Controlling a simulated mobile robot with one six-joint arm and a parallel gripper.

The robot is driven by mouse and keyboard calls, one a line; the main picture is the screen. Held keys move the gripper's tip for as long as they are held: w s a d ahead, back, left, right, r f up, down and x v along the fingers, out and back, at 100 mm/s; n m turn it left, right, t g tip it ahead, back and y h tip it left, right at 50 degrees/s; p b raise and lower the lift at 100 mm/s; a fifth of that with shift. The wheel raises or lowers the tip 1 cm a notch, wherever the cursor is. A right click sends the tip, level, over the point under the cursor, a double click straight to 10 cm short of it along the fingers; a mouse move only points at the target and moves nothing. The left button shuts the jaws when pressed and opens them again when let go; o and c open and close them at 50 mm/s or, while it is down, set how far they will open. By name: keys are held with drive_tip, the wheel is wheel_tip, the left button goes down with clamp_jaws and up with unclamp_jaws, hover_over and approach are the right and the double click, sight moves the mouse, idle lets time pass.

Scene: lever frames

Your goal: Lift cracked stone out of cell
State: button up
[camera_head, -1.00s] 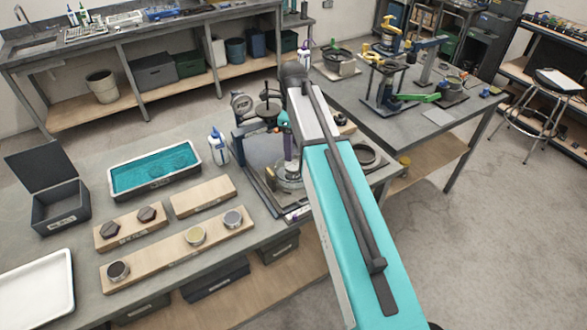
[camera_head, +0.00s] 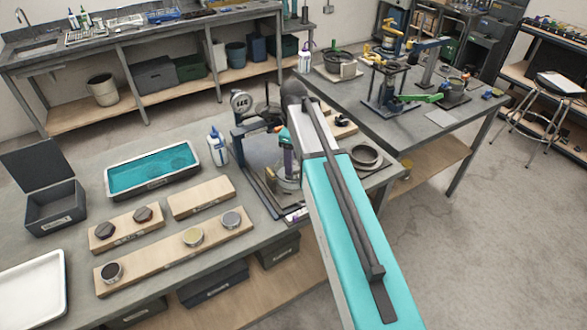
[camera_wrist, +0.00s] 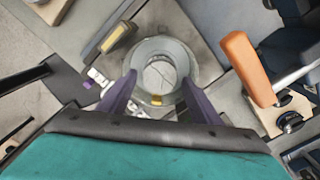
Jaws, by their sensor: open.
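The cell is a round grey metal ring (camera_wrist: 178,52) in the wrist view. Inside its opening lies a pale grey stone (camera_wrist: 158,75) with thin dark crack lines. My gripper (camera_wrist: 158,80) is open, its two purple fingers on the left and right of the cell's near part. I cannot tell whether the fingers touch the ring. In the head view my arm hides much of the press area, and the cell (camera_head: 287,184) shows only in part beside it.
An orange-handled lever (camera_wrist: 247,66) lies right of the cell. A teal-filled tray (camera_head: 152,170), wooden boards with round pieces (camera_head: 175,247), an open dark box (camera_head: 53,205) and a white tray (camera_head: 35,290) occupy the bench.

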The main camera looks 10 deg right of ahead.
drive_tip(key=shift+f, duration=0.5)
drive_tip(key=c, duration=0.8)
drive_tip(key=shift+o, duration=0.2)
drive_tip(key=shift+r+p, duration=0.4)
drive_tip(key=shift+r, duration=0.3)
idle(0.6)
drive_tip(key=shift+r+p, duration=1.75)
drive_tip(key=shift+r, duration=1.1)
